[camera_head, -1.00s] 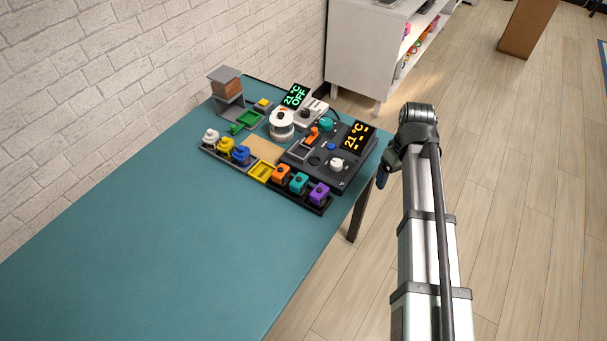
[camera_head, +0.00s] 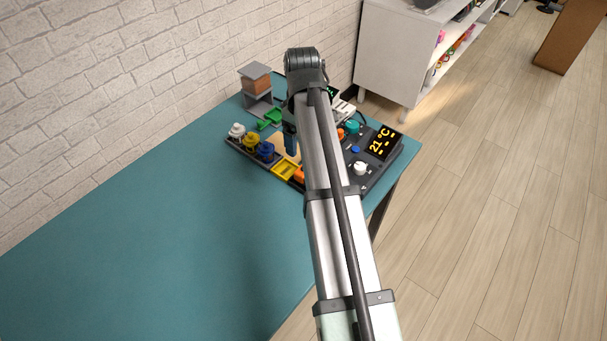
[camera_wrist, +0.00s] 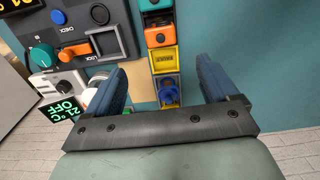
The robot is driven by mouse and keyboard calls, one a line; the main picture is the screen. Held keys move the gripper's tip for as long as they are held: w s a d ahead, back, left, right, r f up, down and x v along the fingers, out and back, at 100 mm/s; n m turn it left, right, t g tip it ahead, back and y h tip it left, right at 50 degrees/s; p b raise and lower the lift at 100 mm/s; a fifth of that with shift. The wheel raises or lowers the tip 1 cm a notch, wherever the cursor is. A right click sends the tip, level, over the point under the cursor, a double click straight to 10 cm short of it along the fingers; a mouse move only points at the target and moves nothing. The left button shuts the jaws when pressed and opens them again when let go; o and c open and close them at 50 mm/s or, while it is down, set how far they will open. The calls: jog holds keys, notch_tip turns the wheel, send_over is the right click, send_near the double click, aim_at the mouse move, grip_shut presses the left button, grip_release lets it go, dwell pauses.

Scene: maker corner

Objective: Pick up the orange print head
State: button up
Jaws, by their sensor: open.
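The orange print head (camera_wrist: 158,30) sits in the row of holders, between a teal head (camera_wrist: 155,5) and an empty yellow holder (camera_wrist: 163,59) in the wrist view. In the head view, the orange print head (camera_head: 299,174) shows only partly beside my arm, which hides the rest. My gripper (camera_wrist: 160,82) is open and empty, its two blue fingers apart. It is above the row, with the blue head (camera_wrist: 168,92) showing between the fingers. The orange print head lies beyond the fingertips in the wrist picture. In the head view, a blue finger (camera_head: 291,145) shows near the row.
A dark control station (camera_head: 380,168) with a 21 °C display stands right of the row, carrying knobs and another orange part (camera_wrist: 75,47). White and yellow heads (camera_head: 249,141) stand at the row's left end. The teal table (camera_head: 150,240) is clear in front.

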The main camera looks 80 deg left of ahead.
send_over(298, 174)
jog(key=w+a, duration=0.2)
jog(key=f, duration=0.7)
jog(key=shift+s+d+f, duration=0.1)
jog(key=shift+s+f, duration=0.1)
jog(key=shift+f, duration=0.1)
jog(key=shift+d+f, duration=0.2)
jog(key=shift+f, duration=2.4)
jog(key=shift+c, duration=0.2)
jog(key=c, duration=1.1)
